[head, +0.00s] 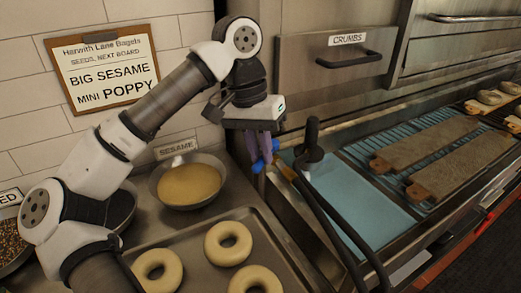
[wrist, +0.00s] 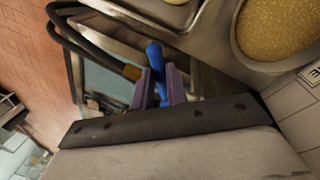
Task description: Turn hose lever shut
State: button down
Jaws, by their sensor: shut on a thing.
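My gripper (head: 262,156) hangs over the strip between the seed bowls and the blue basin. In the wrist view its two purple fingers (wrist: 160,82) are shut on the blue hose lever (wrist: 154,54). The lever's upper part sticks out past the fingertips, and a blue piece also shows between the fingers lower down. In the head view blue parts of the lever (head: 258,166) show beside the fingers; the rest is hidden. A brass-coloured fitting (wrist: 131,72) sits beside the lever, with the black hose (wrist: 72,40) leading away from it.
A black spray handle (head: 312,135) with its hose stands right of my gripper, close by. The blue basin (head: 355,205) lies below. A tray with bagels (head: 228,243) is in front, and the sesame bowl (head: 188,183) is to the left. The crumbs drawer (head: 330,55) is behind.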

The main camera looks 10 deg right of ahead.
jog(key=shift+w+a+r+m+g+p, duration=0.1)
jog(key=shift+w+a+m+p, duration=0.2)
jog(key=shift+m, duration=0.4)
jog(key=shift+w+a+m+g+p, duration=0.15)
jog(key=shift+w+m+p, duration=0.15)
jog(key=shift+m, duration=0.4)
jog(key=shift+w+a+r+m+g+p, duration=0.1)
jog(key=shift+w+a+m+p, duration=0.2)
jog(key=shift+m, duration=0.4)
jog(key=c, duration=1.4)
grip_release()
jog(key=shift+f, duration=0.15)
jog(key=p+v, duration=1.2)
jog(key=shift+s+d, duration=0.15)
jog(key=shift+d, duration=0.15)
